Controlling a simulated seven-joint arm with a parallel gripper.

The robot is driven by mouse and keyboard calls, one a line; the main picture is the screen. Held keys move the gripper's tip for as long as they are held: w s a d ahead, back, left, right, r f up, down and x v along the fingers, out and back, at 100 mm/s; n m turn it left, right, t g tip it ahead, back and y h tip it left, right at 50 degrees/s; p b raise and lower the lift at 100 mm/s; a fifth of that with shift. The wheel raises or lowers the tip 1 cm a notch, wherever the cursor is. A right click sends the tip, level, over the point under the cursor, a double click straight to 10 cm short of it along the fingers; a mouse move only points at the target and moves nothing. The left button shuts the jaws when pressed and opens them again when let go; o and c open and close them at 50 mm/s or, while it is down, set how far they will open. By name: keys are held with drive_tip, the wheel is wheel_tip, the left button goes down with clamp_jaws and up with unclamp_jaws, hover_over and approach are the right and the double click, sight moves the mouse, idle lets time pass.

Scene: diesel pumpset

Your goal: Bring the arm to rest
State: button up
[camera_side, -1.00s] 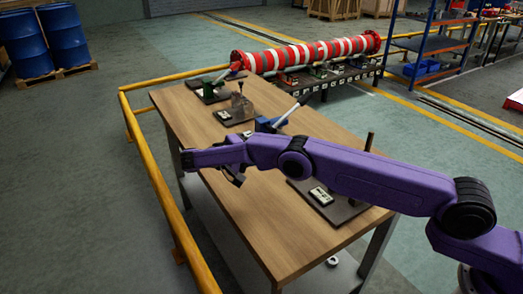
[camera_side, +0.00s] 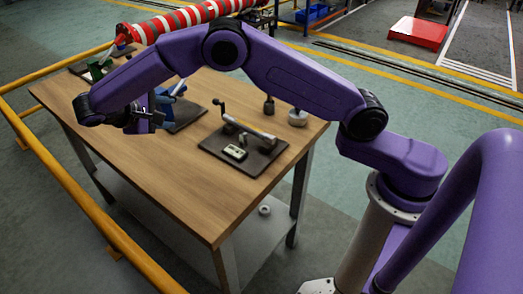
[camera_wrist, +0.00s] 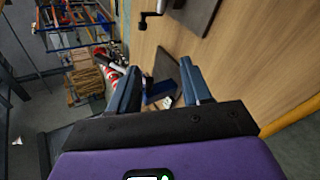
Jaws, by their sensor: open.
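My purple arm spans over the wooden table (camera_side: 190,175) in the side view, its elbow raised and its wrist bent down at the left. My gripper (camera_side: 147,118) hangs over the table's left part, beside a blue device (camera_side: 172,92) on a dark plate. In the wrist view the two fingers of my gripper (camera_wrist: 158,90) stand apart with nothing held between them. The blue device (camera_wrist: 158,92) shows beyond the gap. I cannot tell the exact height of the fingers above the table.
A dark plate (camera_side: 262,160) with a crank-like fixture and a small pale tag lies at the table's right. A red-and-white striped pipe (camera_side: 185,18) lies behind. A yellow rail (camera_side: 75,215) runs along the left. The table's front is clear.

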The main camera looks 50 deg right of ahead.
drive_tip(key=s+d+n+y, duration=0.2)
drive_tip(key=s+d+y, duration=0.1)
drive_tip(key=s, duration=0.9)
drive_tip(key=s+d+r+n+g+y, duration=0.1)
drive_tip(key=s+d+n+y, duration=0.2)
drive_tip(key=s, duration=0.9)
drive_tip(key=s+d+n+y, duration=0.2)
drive_tip(key=s+d+y, duration=0.3)
drive_tip(key=s, duration=0.8)
drive_tip(key=shift+d+r+g, duration=0.4)
drive_tip(key=shift+d, duration=0.75)
